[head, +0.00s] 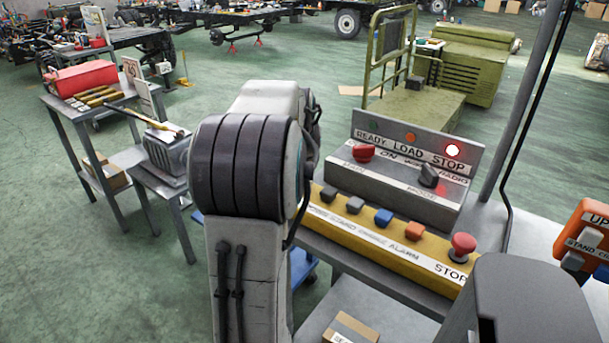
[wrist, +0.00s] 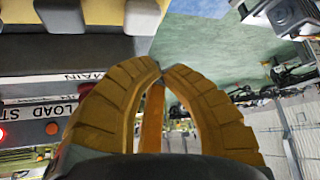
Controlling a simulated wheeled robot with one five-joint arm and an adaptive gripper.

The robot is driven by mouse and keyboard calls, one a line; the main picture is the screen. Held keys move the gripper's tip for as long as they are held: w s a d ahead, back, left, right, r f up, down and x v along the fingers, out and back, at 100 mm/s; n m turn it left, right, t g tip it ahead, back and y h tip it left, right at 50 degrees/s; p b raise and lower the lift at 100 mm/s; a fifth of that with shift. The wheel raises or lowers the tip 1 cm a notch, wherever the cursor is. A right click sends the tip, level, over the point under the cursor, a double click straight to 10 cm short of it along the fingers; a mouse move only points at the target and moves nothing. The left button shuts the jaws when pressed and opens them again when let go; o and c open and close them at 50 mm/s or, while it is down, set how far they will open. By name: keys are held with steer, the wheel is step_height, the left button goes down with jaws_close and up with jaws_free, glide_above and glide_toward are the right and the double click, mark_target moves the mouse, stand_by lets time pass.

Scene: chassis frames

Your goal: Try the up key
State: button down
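An orange control box (head: 592,232) with an "UP" label (head: 597,219) stands at the right edge of the head view. It is cut off by the frame, so I cannot make out the up key itself. The orange box does not show in the wrist view.
A yellow key strip (head: 380,240) with several keys and a red stop button (head: 462,246) lies right of my arm. Behind it a grey panel (head: 395,190) has a red knob, a dark switch and a lit red lamp (head: 452,151). A thin post (head: 522,100) rises at right.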

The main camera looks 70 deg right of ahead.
steer(key=shift+r+p, duration=0.95)
steer(key=shift+r, duration=0.55)
steer(key=shift+f, duration=0.1)
steer(key=a+f+y, duration=0.1)
steer(key=a+f, duration=0.2)
steer(key=s+a+f+y, duration=0.1)
steer(key=a+f, duration=0.1)
steer(key=a, duration=0.1)
steer(key=s+a+f+y, duration=0.1)
steer(key=a+f+y, duration=0.1)
steer(key=a+f, duration=0.1)
steer(key=shift+a+f+g, duration=0.3)
steer(key=shift+a+g, duration=0.1)
steer(key=w+a+r+n+t+y+p, duration=0.1)
steer(key=a+n, duration=0.6)
steer(key=a, duration=1.3)
steer(key=w+a+r+n+t+y+p, duration=0.1)
steer(key=w+a+r+n, duration=0.4)
steer(key=a, duration=1.5)
steer(key=w+n+y+p, duration=0.1)
steer(key=w+n+p, duration=0.1)
steer(key=n, duration=0.1)
steer(key=shift+w+r+n+t+p, duration=0.3)
steer(key=shift+w+r+p, duration=0.05)
steer(key=shift+w, duration=0.05)
steer(key=shift+d, duration=0.15)
